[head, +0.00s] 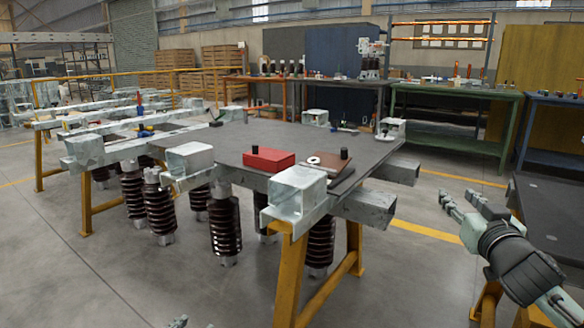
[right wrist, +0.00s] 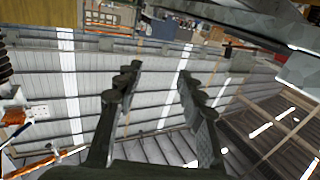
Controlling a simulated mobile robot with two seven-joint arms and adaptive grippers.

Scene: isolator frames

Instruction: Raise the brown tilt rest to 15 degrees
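The brown tilt rest (head: 337,166) lies on the near right part of the dark table top, behind a pale metal block. A white ring and a black knob show on it, and it looks nearly flat; its exact angle cannot be told. My right gripper (head: 468,206) is to the right of the table, well away from the rest, with its fingers apart and empty. In the right wrist view its two fingers (right wrist: 160,95) are spread with nothing between them. Only small tips of what seems to be my left gripper (head: 190,322) show at the bottom edge.
A red box (head: 269,159) lies left of the rest. Pale metal blocks (head: 297,191) stand at the table's edges and corners. Dark ribbed insulators (head: 225,225) hang below the frame, beside yellow trestle legs (head: 291,275). A dark bench (head: 550,200) stands at the right.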

